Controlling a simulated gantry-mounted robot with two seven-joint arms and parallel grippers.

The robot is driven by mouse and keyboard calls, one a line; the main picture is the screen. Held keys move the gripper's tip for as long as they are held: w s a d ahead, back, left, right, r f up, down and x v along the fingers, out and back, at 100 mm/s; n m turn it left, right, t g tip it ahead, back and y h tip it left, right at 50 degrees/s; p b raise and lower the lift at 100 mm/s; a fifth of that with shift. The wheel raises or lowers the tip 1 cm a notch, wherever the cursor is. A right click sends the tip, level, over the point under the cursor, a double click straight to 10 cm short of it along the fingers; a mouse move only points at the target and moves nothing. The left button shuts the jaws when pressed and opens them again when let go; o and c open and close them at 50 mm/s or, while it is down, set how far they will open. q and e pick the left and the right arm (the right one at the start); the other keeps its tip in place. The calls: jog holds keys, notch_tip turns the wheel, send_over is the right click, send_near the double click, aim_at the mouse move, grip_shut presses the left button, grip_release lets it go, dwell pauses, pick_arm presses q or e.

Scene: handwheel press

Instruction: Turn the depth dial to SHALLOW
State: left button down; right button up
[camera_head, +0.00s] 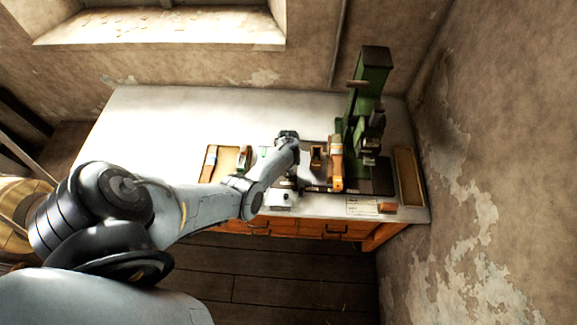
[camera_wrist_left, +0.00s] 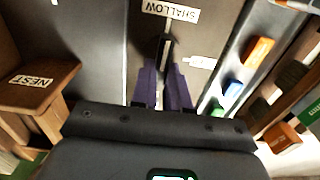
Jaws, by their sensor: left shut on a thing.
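In the left wrist view, my left gripper (camera_wrist_left: 166,72) has its two purple fingers closed on the dark, narrow knob of the depth dial (camera_wrist_left: 166,44). The knob stands up from a dark grey panel and lies in line with the white SHALLOW label (camera_wrist_left: 170,11), which reads upside down. Another white label (camera_wrist_left: 201,62) sits to the right of the knob; its text is too small to read. In the head view, my left arm reaches over the bench and its wrist hides the dial and the fingers. My right gripper is not in view.
A wooden block with a NEST label (camera_wrist_left: 31,80) stands left of the fingers. Orange, blue and green pieces lie in a tray on the right. The green press (camera_head: 370,75) stands at the bench's right. The white bench top (camera_head: 150,120) is clear at the left.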

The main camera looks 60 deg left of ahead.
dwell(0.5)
pick_arm(q)
jog(key=c, duration=1.1)
grip_release()
jog(key=shift+r, duration=0.1)
jog(key=shift+r+p, duration=0.3)
jog(key=shift+r, duration=0.25)
notch_tip(320, 180, up, 10)
jog(key=shift+f+p, duration=0.2)
jog(key=shift+p, duration=0.95)
jog(key=shift+s+f, duration=0.1)
